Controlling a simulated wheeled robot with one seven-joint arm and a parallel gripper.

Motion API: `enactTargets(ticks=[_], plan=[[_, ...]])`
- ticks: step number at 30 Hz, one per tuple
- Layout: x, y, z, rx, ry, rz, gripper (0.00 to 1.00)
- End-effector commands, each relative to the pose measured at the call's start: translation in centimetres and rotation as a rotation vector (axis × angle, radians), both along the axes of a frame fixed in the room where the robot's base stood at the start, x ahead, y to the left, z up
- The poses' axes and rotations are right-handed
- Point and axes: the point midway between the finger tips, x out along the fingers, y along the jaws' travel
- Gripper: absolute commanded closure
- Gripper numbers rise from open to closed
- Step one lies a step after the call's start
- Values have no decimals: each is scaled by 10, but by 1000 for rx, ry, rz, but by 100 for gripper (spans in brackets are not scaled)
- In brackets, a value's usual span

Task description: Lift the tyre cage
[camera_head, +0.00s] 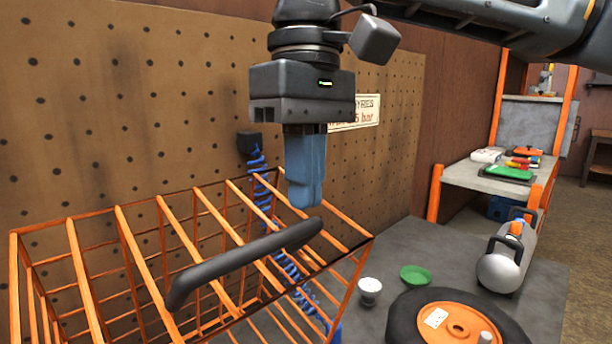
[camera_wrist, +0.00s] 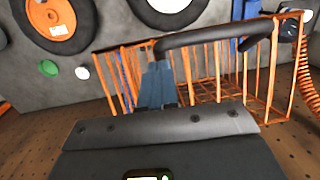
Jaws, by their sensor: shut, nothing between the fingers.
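The tyre cage (camera_head: 118,225) is an open frame of orange bars on the grey bench, at the lower left of the head view. It also shows in the wrist view (camera_wrist: 275,75). A black curved handle (camera_head: 235,262) spans its top, and shows in the wrist view (camera_wrist: 205,38). My gripper (camera_head: 304,200), with blue fingers, points down above the cage near the handle's far end. It is shut and empty. In the wrist view the fingers (camera_wrist: 157,85) are just left of the handle's end; I cannot tell whether they touch it.
A wheel with orange hub (camera_head: 455,325), a white cup (camera_head: 370,288), a green dish (camera_head: 415,275) and a grey cylinder (camera_head: 508,262) stand on the bench (camera_head: 545,275) to the right. A pegboard (camera_head: 130,110) rises behind the cage. A blue coiled hose (camera_head: 258,160) hangs there.

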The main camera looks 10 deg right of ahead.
Motion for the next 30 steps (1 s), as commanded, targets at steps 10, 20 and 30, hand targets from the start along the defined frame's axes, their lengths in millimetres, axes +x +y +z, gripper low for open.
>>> enactTargets(ticks=[10, 20, 30], plan=[[-3, -1, -2, 0, 0, 0, 100], [-20, -14, -15, 55, -74, 4, 100], [-69, -46, -30, 139, -200, 3, 100]])
